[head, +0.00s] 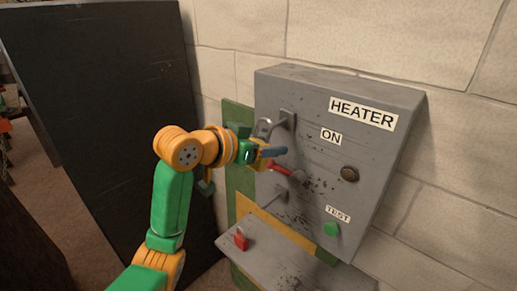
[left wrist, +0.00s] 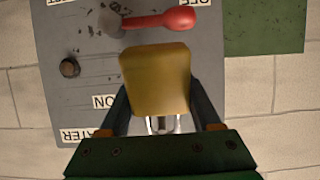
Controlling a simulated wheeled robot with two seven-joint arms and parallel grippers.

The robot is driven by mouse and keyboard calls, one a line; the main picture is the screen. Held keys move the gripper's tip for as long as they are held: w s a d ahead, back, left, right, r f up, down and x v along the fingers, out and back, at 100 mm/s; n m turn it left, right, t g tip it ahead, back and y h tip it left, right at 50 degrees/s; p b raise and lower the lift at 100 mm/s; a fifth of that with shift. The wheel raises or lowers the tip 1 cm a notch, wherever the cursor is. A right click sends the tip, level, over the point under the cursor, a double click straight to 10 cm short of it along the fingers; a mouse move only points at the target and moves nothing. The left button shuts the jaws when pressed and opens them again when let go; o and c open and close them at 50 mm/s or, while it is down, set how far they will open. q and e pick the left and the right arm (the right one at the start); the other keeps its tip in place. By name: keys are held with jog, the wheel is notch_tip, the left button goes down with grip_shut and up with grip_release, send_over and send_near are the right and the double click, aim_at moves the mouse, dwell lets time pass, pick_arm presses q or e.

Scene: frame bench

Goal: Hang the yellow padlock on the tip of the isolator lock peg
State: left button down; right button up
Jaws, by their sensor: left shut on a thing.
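My left gripper (head: 270,154) is shut on the yellow padlock (left wrist: 155,78) in front of the grey heater panel. In the head view the fingers cover most of the padlock's body. Its grey shackle (head: 265,128) stands up above the fingers, close to an upper plate with a peg (head: 287,118) on the panel. I cannot tell whether the shackle is around that peg or only beside it. In the left wrist view the shackle (left wrist: 163,125) shows between the fingers, and no peg can be made out there. My right gripper is not in view.
A red-handled lever (head: 279,169) sits just below my left gripper. A second plate with a rod (head: 271,197) is lower down. A dark knob (head: 349,173) and green button (head: 331,229) are to the right.

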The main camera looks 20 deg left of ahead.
pick_arm(q)
jog(key=shift+w+d, duration=0.2)
jog(key=shift+w, duration=0.35)
jog(key=shift+w+d, duration=0.2)
jog(key=shift+w, duration=0.3)
jog(key=shift+x, duration=0.9)
jog(key=shift+f, duration=0.15)
jog(key=shift+s, duration=0.1)
